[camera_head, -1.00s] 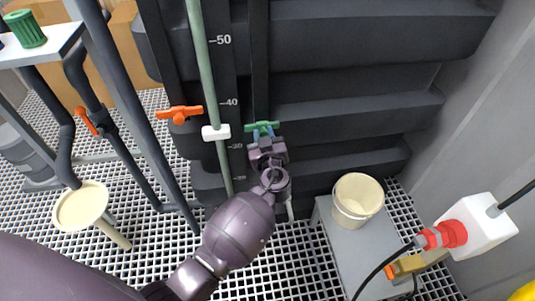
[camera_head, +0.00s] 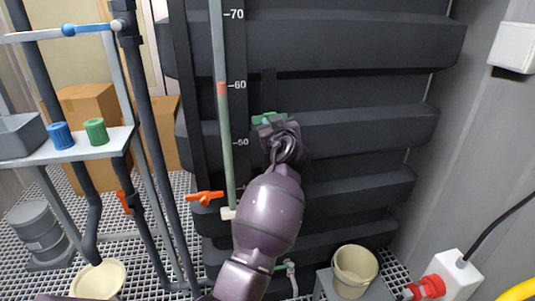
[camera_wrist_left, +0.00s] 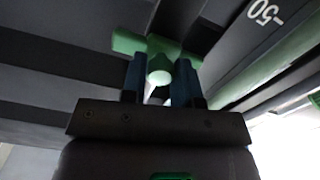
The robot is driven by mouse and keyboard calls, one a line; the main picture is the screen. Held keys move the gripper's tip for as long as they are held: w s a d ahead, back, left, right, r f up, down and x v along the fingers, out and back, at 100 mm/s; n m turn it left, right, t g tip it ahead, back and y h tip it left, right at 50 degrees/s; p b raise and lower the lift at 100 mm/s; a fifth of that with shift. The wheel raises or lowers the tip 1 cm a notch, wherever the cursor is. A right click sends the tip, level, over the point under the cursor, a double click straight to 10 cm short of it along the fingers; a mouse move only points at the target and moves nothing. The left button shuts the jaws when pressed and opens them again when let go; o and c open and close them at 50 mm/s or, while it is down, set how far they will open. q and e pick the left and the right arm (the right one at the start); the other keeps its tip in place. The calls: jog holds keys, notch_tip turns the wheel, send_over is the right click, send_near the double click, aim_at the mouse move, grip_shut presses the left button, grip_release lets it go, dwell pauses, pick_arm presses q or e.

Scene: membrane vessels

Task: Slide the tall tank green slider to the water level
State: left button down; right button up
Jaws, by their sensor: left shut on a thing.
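The tall dark tank (camera_head: 340,100) fills the middle of the head view, with a white-numbered scale (camera_head: 237,113). The green slider (camera_head: 262,118) is on the tank just right of the scale, between the 50 and 60 marks. My left gripper (camera_head: 271,125) is shut on the slider. In the left wrist view, its blue fingertips (camera_wrist_left: 160,82) stand on both sides of the round stem of the green slider (camera_wrist_left: 127,42). The sight tube (camera_head: 227,140) is green up to a red-orange mark (camera_head: 221,88) near 60, above the slider, and grey above that. My right gripper is out of view.
A white block (camera_head: 228,213) sits low on the tube beside an orange handle (camera_head: 205,197). A shelf (camera_head: 70,150) with blue and green caps stands left. A bucket (camera_head: 355,268) is at lower right. The tank front above the gripper is clear.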

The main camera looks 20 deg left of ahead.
pick_arm(q)
jog(key=p, duration=0.2)
send_near(269, 82)
jog(key=x, duration=0.2)
jog(key=f+x, duration=0.1)
jog(key=x, duration=0.2)
jog(key=shift+w+a+f, duration=0.1)
jog(key=shift+f, duration=0.05)
jog(key=shift+r+p, duration=0.35)
jog(key=shift+r, duration=0.55)
jog(key=c, duration=0.9)
grip_release()
jog(key=shift+w, duration=0.1)
jog(key=shift+o, duration=0.2)
jog(key=shift+f, duration=0.25)
